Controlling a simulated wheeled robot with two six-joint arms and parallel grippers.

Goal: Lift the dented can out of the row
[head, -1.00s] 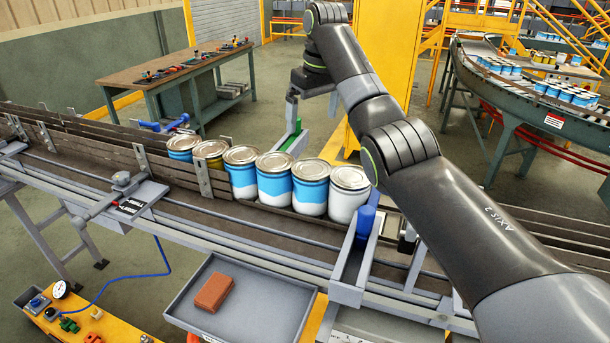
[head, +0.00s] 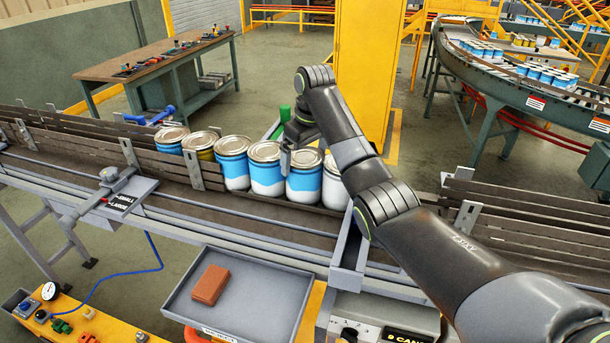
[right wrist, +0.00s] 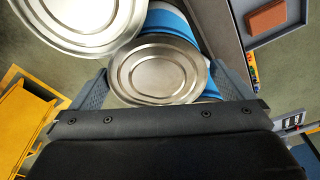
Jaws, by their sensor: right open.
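My right gripper (head: 290,160) is low at the row, by the blue-and-white cans right of the middle. In the right wrist view the open gripper (right wrist: 160,76) has its fingers either side of one can's lid (right wrist: 157,70). My left gripper is not in view.
A neighbouring can lid (right wrist: 80,18) is close to the fingers. Wooden guard rails (head: 85,140) line the conveyor's far side. A grey tray (head: 285,285) with a red-brown brick (head: 210,285) is in front. A workbench (head: 150,65) and a curved conveyor (head: 500,85) stand behind.

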